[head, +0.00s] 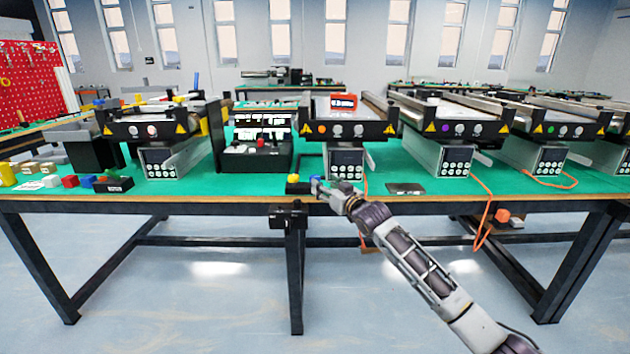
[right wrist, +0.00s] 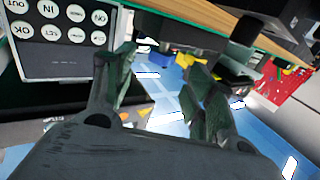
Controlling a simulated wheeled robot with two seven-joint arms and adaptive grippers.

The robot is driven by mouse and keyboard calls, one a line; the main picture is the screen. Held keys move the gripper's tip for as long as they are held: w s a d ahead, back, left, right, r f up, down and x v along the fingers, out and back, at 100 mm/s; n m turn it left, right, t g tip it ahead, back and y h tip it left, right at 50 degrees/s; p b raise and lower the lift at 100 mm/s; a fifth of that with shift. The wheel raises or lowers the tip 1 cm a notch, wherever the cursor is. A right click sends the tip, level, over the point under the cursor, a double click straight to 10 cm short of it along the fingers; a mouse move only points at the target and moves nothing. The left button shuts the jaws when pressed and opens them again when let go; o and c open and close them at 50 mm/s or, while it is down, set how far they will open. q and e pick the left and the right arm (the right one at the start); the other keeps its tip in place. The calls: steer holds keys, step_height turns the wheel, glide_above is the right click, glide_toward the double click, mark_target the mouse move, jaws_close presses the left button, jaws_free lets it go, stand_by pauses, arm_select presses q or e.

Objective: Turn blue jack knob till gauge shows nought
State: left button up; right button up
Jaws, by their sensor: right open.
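My right gripper (head: 322,184) is at the table's front edge, before the middle conveyor's keypad box (head: 346,163). A small blue part (head: 316,178) shows right at its fingertips, with a yellow part (head: 293,178) just to the left. I cannot tell whether the blue part is the jack knob or whether the gripper touches it. In the right wrist view the gripper (right wrist: 160,78) is open, with nothing seen between its fingers. The keypad box also shows there at upper left (right wrist: 60,38). No gauge can be made out in either view. My left gripper is not in view.
Mini conveyors stand along the green table (head: 215,186). A black console with a red button (head: 261,143) is left of the middle conveyor. A dark flat plate (head: 406,189) lies to the right. Small coloured blocks (head: 88,181) lie at far left. A black bracket (head: 290,216) hangs at the front edge.

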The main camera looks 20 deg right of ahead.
mark_target(315, 176)
steer(key=shift+x, duration=1)
steer(key=shift+b+x, duration=0.5)
steer(key=shift+x, duration=1.3)
steer(key=shift+w+a+b, duration=0.1)
steer(key=shift+w+b, duration=0.3)
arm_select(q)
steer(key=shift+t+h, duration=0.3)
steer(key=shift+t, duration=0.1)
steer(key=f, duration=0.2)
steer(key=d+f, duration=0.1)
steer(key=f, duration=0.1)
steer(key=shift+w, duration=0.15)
arm_select(e)
steer(key=shift+w, duration=0.35)
steer(key=shift+a, duration=0.1)
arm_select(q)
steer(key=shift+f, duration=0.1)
arm_select(e)
steer(key=c, duration=1)
